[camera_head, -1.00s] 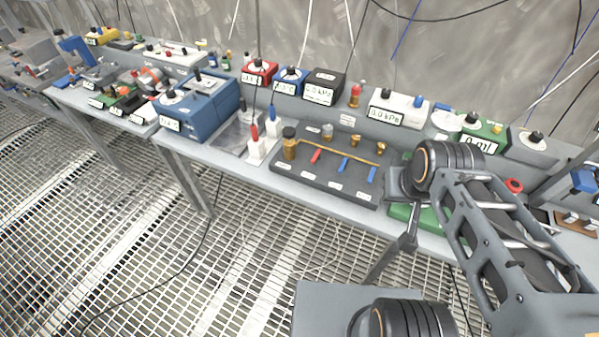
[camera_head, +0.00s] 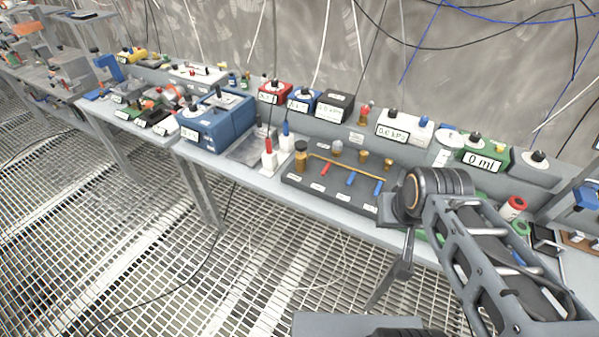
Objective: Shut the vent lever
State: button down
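A dark valve panel (camera_head: 318,186) lies on the bench in the middle of the view. A brass pipe (camera_head: 345,166) runs across it, with brass fittings behind. A red lever (camera_head: 325,169) and two blue levers, one in the middle (camera_head: 351,178) and one at the right (camera_head: 379,187), stick out at the pipe, all slanted much alike. The small white labels in front are too small to read, so I cannot tell which lever is the vent. My gripper (camera_head: 389,209) is at the panel's right end, mostly hidden by my wrist; its fingers cannot be made out.
Gauge boxes line the back, including a green box (camera_head: 484,153) reading 0 ml. A red-capped jar (camera_head: 514,208) stands right of my arm. The grated floor in front is open.

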aim_at(327, 170)
jog(key=u, duration=0.8)
jog(key=i, duration=0.45)
jog(key=u, duration=0.9)
